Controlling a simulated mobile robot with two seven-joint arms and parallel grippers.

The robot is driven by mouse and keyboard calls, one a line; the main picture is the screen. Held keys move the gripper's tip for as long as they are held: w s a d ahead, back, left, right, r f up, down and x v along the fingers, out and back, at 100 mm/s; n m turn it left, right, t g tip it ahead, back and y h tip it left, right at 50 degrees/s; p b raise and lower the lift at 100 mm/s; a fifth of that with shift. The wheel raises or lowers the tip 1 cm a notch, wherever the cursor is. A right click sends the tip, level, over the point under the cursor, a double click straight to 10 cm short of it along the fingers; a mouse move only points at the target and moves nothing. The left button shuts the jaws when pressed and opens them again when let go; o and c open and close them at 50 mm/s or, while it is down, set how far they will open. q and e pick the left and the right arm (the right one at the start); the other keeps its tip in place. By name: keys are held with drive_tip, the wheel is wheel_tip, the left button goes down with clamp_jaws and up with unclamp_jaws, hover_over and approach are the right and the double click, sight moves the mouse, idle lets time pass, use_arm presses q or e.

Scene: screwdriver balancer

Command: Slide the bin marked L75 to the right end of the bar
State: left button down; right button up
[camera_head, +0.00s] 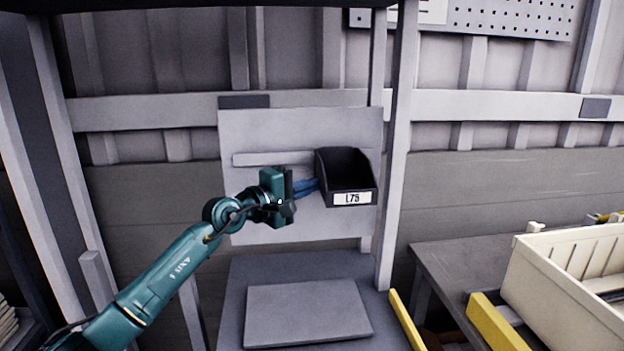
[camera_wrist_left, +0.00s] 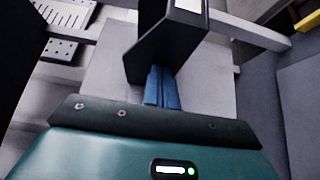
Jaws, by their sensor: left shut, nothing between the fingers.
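The black bin marked L75 (camera_head: 347,181) hangs at the right end of the light bar (camera_head: 270,158) on the grey back panel (camera_head: 240,130). Its white label faces forward. My left gripper (camera_head: 315,185) is shut, with its blue fingers side by side and nothing between them. The fingertips are at the bin's left side; in the left wrist view the fingers (camera_wrist_left: 162,88) reach the side of the bin (camera_wrist_left: 165,45). Whether they touch is hard to tell. The bar's right part is hidden behind the bin. My right gripper is not in view.
A grey upright post (camera_head: 398,150) stands just right of the panel. Below is a grey bench with a flat plate (camera_head: 308,312). At the lower right, a cream crate (camera_head: 570,280) and yellow bars (camera_head: 495,325) stand on or by a table. Space left of the bin is free except for my arm.

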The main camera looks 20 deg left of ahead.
use_arm(q)
drive_tip(key=shift+s+a+p, duration=0.2)
drive_tip(key=shift+s+p, duration=0.05)
drive_tip(key=shift+s, duration=0.7)
drive_tip(key=shift+s+a+p, duration=0.15)
drive_tip(key=shift+s+p, duration=0.1)
drive_tip(key=shift+s, duration=0.65)
